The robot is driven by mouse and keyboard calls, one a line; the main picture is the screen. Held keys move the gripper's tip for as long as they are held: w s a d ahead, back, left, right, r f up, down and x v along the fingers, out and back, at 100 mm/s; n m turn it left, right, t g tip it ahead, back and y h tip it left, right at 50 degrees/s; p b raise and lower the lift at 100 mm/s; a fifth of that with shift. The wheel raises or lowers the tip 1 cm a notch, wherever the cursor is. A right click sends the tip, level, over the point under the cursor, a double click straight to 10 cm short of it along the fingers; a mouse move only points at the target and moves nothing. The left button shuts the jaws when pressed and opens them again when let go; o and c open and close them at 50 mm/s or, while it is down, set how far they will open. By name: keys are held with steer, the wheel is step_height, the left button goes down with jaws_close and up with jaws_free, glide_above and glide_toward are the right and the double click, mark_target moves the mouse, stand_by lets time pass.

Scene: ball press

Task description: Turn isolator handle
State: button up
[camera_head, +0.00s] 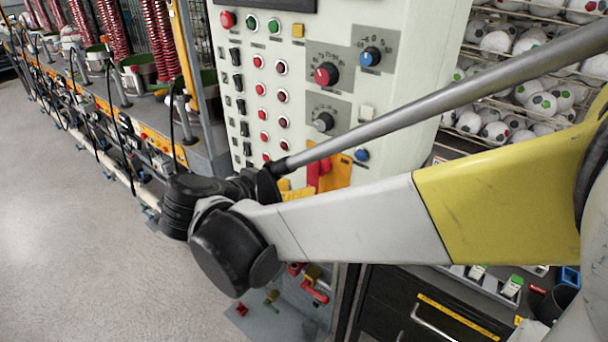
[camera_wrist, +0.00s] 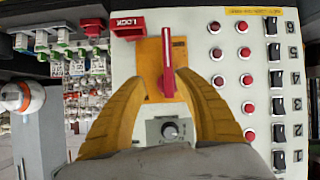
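The red isolator handle (camera_wrist: 167,58) is a thin upright bar on a yellow backing plate (camera_wrist: 149,62) on the pale control panel. In the head view the handle (camera_head: 320,172) shows beside the plate (camera_head: 342,171), partly hidden behind my arm. My gripper (camera_wrist: 161,80) has yellow fingers spread apart, one on each side of the handle's lower end in the wrist view. Gaps show between the fingers and the handle, so it looks open and empty. In the head view only a bit of the yellow gripper (camera_head: 297,191) shows; its tips are hidden.
A red LOCK piece (camera_wrist: 127,27) is beside the plate. A grey selector knob (camera_wrist: 170,130) is between the fingers in the wrist view. Red buttons (camera_wrist: 249,107) and black switches (camera_wrist: 277,105) line the panel. Ball racks (camera_head: 530,90) stand at right; open floor (camera_head: 80,220) is left.

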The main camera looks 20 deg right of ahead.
steer(key=shift+m+t+h, duration=0.3)
steer(key=shift+m+h, duration=0.4)
steer(key=shift+m, duration=0.2)
steer(key=b+x, duration=0.1)
steer(key=x, duration=0.2)
steer(key=w+b+x, duration=0.1)
steer(key=x, duration=0.2)
steer(key=a+b+x, duration=0.1)
steer(key=x, duration=0.2)
steer(key=shift+w+b, duration=0.25)
steer(key=shift+b, duration=0.1)
jaws_close()
